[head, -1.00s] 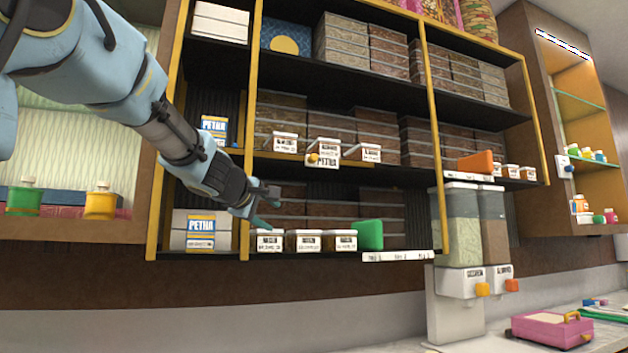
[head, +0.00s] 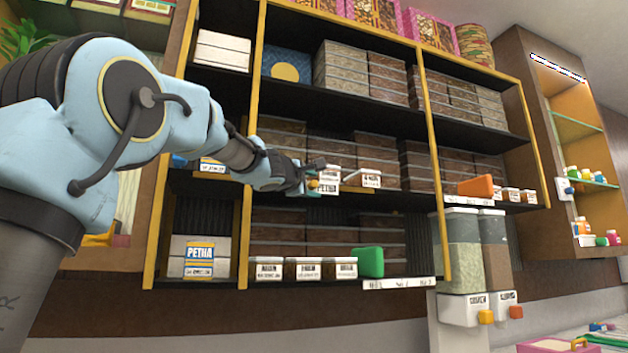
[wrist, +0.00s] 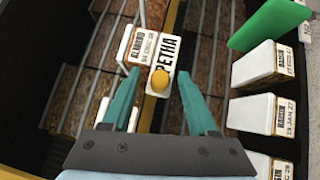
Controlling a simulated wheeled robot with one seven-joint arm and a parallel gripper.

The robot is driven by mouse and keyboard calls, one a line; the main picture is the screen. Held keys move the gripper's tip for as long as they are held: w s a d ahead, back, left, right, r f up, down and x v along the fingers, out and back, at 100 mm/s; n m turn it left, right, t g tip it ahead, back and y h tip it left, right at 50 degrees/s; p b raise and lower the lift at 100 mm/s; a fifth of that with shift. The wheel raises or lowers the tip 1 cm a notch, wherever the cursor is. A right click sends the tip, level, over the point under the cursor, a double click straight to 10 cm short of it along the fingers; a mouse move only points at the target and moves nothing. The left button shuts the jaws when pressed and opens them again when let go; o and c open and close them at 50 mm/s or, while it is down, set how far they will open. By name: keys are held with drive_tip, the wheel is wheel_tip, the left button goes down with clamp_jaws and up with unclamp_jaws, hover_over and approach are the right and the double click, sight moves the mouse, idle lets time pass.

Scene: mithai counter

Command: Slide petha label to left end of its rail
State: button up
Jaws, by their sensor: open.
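The petha label (head: 328,189) is a small white tag on the orange rail (head: 354,189) along the middle shelf's edge. In the wrist view the petha label (wrist: 168,52) reads PETHA and has a round orange-yellow knob (wrist: 159,82). My gripper (head: 309,178) is at the label's left side in the head view and hides part of the rail. In the wrist view my gripper (wrist: 159,78) is open, with one teal finger on each side of the knob. I cannot tell whether either finger touches it.
White labelled tubs stand beside the label, including the almond tub (wrist: 128,50). Below are several white tubs (head: 302,268) and a green block (head: 369,262). An orange block (head: 476,187) sits on the shelf at right. A yellow upright (head: 246,225) stands left of the rail.

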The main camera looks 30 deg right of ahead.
drive_tip(key=shift+w+d, duration=0.35)
drive_tip(key=shift+d, duration=0.05)
clamp_jaws()
idle(1.3)
